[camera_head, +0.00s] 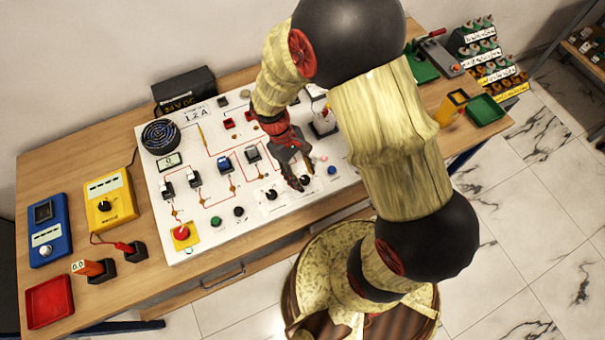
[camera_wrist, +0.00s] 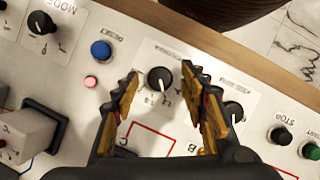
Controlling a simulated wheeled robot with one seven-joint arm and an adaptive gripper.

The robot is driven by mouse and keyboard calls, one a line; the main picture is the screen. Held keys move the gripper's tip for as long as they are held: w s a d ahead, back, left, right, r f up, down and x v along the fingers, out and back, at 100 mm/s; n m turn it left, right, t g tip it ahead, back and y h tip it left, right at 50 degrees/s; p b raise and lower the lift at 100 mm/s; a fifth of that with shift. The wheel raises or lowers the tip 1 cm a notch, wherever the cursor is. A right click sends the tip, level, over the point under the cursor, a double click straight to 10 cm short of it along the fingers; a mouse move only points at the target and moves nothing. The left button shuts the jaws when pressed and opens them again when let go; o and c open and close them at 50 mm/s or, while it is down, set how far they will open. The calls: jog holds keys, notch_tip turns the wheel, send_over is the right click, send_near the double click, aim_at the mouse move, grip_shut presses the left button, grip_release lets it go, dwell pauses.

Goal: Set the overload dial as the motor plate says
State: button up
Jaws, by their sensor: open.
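My gripper (camera_head: 297,184) is open over the lower part of the white panel (camera_head: 160,225). In the wrist view my gripper (camera_wrist: 165,100) has one finger on each side of a black dial (camera_wrist: 160,79) with a white pointer line and small numbers around it; no contact shows. In the head view the fingers partly cover this dial. A second black dial (camera_wrist: 232,112) is partly behind the right finger; it also shows in the head view (camera_head: 271,194). Which is the overload dial cannot be read. A label (camera_head: 197,115) at the panel's top seems to read 1.2 A.
A blue button (camera_wrist: 101,50), a lit pink lamp (camera_wrist: 91,81) and a mode knob (camera_wrist: 41,22) lie left of the fingers. A black stop button (camera_wrist: 280,135) and a green button (camera_wrist: 310,151) lie right. Blocks and switches stand up from the panel.

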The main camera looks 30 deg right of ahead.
jog(key=shift+r, duration=0.1)
jog(key=v, duration=1.1)
jog(key=shift+w+a+r, duration=0.15)
jog(key=shift+w+r, duration=0.1)
jog(key=shift+r, duration=0.1)
jog(key=s+d+r+m+t+y+b, duration=0.1)
jog(key=s+r+t, duration=0.3)
jog(key=r, duration=0.4)
jog(key=s+d+r+m+t+y+b, duration=0.1)
jog(key=s+r+m+t+b, duration=0.2)
jog(key=r, duration=0.5)
jog(key=s+m+t, duration=0.1)
jog(key=s+t, duration=0.1)
jog(key=s, duration=0.1)
jog(key=shift+s+r+m, duration=0.3)
jog(key=shift+s, duration=0.1)
